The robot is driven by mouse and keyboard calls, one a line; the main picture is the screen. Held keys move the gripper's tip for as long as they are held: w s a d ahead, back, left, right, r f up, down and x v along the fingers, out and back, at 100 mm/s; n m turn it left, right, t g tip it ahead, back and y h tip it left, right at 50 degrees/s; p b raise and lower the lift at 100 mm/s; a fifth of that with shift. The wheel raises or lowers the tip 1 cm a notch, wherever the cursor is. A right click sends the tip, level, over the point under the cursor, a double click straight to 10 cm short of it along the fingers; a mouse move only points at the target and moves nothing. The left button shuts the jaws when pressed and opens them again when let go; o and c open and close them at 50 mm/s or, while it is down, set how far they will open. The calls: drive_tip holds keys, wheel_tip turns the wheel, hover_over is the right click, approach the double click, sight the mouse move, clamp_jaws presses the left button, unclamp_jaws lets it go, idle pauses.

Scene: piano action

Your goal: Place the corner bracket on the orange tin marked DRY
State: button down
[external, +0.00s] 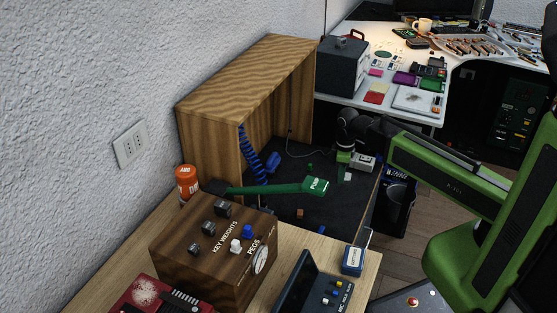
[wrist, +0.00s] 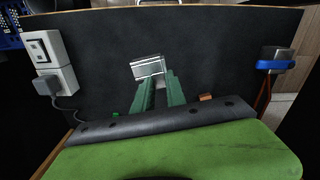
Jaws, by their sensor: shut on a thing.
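My gripper (external: 344,160) is shut on a silver metal piece, which looks like the corner bracket (wrist: 147,66). In the wrist view the bracket sits at the tips of my green fingers (wrist: 160,90), above a dark surface. In the external view the bracket is a small pale shape (external: 348,177) below my fingers. An orange tin (external: 187,182) stands upright at the left, near the wall, behind the wooden box. Its white lettering is only partly readable. My gripper is far to the right of the tin.
A wooden box with pegs (external: 215,255) stands in front of the tin. A green PUSH paddle (external: 275,188) reaches across from beside the tin. A wooden cabinet (external: 245,75) rises behind. White sockets (wrist: 48,60) and a blue-banded part (wrist: 276,62) flank the dark surface.

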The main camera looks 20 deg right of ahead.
drive_tip(key=s+a+r+n+p, duration=0.4)
drive_tip(key=a+r+n+p, duration=0.2)
drive_tip(key=a+r+p, duration=0.55)
drive_tip(key=s+a+r+n+p, duration=0.55)
drive_tip(key=a+r+p, duration=0.45)
drive_tip(key=r+p, duration=0.3)
drive_tip(key=s+a+r+n+p, duration=0.3)
drive_tip(key=a+r+n+p, duration=0.4)
drive_tip(key=a+r+p, duration=0.5)
drive_tip(key=m, duration=0.3)
approach(186, 174)
wheel_tip(186, 174, down, 7)
drive_tip(key=b, duration=0.9)
drive_tip(key=shift+r+b, duration=0.1)
drive_tip(key=shift+b, duration=0.2)
drive_tip(key=shift+r, duration=0.3)
drive_tip(key=shift+f, duration=0.25)
drive_tip(key=c, duration=1.4)
unclamp_jaws()
drive_tip(key=shift+o, duration=0.2)
